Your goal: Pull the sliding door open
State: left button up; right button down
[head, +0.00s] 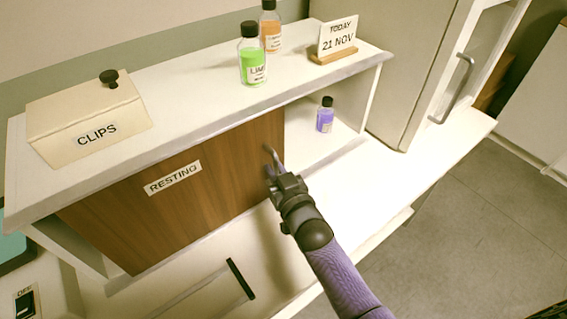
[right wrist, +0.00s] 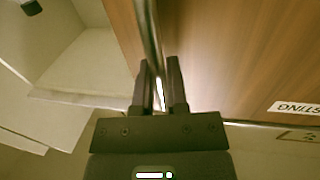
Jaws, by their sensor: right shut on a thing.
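The sliding door (head: 225,168) is a brown wood panel with a "RESTING" label, set in the front of a white shelf unit (head: 190,95). It covers the middle of the front. The right compartment is uncovered, and a narrow opening shows at the left end. The door's metal bar handle (head: 268,153) is near its right edge. My right gripper (head: 272,173) is shut on the handle. In the right wrist view the handle (right wrist: 149,32) runs down between the two fingers (right wrist: 158,75), with the door (right wrist: 235,55) to the right. My left gripper is not in view.
A purple bottle (head: 325,115) stands in the right compartment. On top are a green bottle (head: 252,60), an orange bottle (head: 270,30), a "CLIPS" box (head: 90,112) and a date sign (head: 338,36). A grey cabinet (head: 395,70) stands right; counter (head: 400,155) is clear there.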

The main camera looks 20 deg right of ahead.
jog(key=shift+s+a, duration=0.25)
jog(key=shift+a, duration=0.4)
jog(key=c, duration=0.7)
grip_release()
jog(key=s, duration=0.3)
jog(key=s+d+p, duration=0.1)
jog(key=s, duration=0.2)
jog(key=s+p, duration=0.1)
jog(key=s, duration=0.2)
jog(key=shift+s+d, duration=0.2)
jog(key=shift+s, duration=0.2)
